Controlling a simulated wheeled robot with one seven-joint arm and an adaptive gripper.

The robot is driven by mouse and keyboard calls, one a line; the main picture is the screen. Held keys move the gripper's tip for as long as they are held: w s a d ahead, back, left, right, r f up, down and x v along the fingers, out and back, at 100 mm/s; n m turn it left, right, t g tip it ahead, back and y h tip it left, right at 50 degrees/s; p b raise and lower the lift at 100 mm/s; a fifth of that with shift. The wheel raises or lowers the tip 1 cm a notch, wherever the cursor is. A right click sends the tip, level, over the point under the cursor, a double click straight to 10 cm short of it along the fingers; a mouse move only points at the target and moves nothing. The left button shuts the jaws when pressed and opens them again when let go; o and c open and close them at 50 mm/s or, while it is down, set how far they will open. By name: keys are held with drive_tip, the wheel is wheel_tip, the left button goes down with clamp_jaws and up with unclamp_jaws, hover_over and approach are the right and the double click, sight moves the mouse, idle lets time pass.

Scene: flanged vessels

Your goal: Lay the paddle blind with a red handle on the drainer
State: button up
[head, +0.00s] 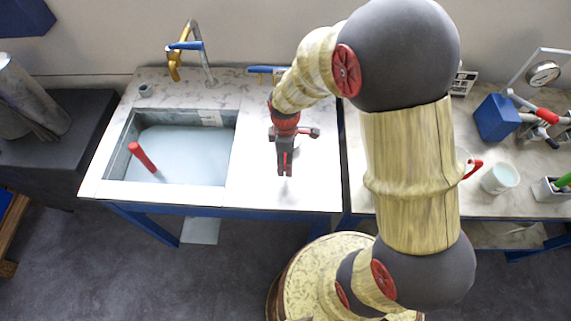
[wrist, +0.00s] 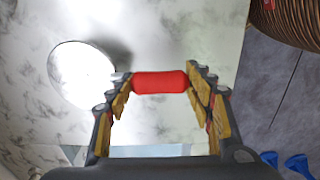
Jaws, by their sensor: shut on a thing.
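My gripper (head: 285,172) is over the pale worktop right of the sink, pointing down. In the wrist view its fingers (wrist: 160,84) are closed on the red handle (wrist: 160,82) of the paddle blind, which lies crosswise between them. A bright round disc (wrist: 85,76) is left of the handle, seemingly joined by a short grey neck. A dark shadow falls beside the disc; I cannot tell whether it touches the surface. The drainer (head: 315,188) seems to be the pale surface under my gripper.
The sink (head: 118,156) holds cloudy liquid, with another red handle (head: 142,157) sticking out. A yellow-and-blue tap (head: 187,46) stands behind. On the right bench are a blue box (head: 496,118), a white cup (head: 500,178) and a gauge (head: 543,73).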

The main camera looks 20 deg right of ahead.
drive_tip(key=shift+w+d+f, duration=0.1)
drive_tip(key=shift+w+f, duration=0.25)
drive_tip(key=shift+f, duration=0.1)
drive_tip(key=shift+f+b, duration=0.35)
drive_tip(key=shift+f, duration=0.95)
drive_tip(key=shift+f, duration=0.2)
drive_tip(key=o, duration=1.8)
drive_tip(key=shift+c, duration=0.2)
drive_tip(key=shift+r, duration=0.1)
